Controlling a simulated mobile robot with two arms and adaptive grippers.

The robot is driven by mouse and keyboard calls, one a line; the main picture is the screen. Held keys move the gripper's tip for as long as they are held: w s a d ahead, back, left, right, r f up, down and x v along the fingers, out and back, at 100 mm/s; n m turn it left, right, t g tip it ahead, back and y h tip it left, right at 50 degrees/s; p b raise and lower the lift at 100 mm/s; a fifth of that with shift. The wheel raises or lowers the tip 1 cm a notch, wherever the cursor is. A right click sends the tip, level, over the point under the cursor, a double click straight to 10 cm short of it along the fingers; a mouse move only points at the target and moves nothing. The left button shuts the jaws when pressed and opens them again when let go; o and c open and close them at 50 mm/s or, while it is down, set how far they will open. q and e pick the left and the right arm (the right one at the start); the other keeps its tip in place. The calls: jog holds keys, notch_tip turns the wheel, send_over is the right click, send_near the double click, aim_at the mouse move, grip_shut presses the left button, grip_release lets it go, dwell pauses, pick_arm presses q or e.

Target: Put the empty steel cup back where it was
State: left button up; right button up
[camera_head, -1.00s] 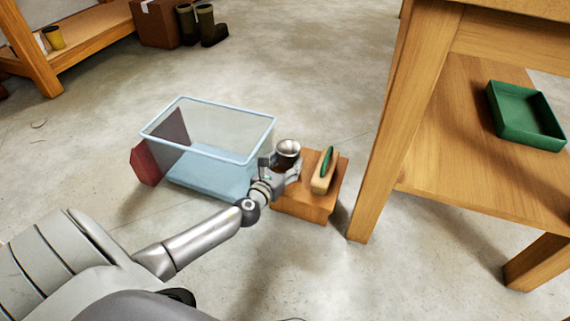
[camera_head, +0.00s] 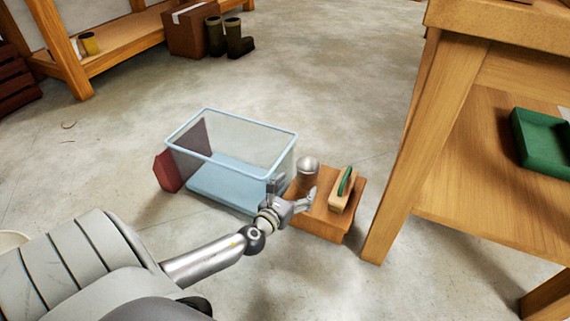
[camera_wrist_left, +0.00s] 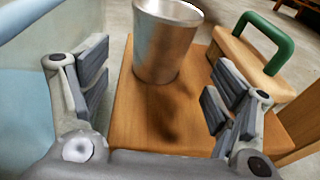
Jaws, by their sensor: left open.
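The steel cup (camera_head: 308,168) is on the right of the clear bin in the head view and appears to stand upright on the small wooden block (camera_head: 322,222). In the left wrist view the cup (camera_wrist_left: 165,42) is just beyond my fingers, with its wider rim up and a dark shadow on the wood (camera_wrist_left: 135,125) below it. My left gripper (camera_head: 292,190) is open and empty, with its fingers spread at the near side of the cup. In the left wrist view its fingers (camera_wrist_left: 160,80) are clear of the cup. The cup's inside is not clearly visible.
A wooden table leg (camera_head: 405,190) rises on the right.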

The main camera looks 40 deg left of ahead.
pick_arm(q)
jog(key=p+v, duration=0.1)
jog(key=v, duration=0.6)
dwell(0.4)
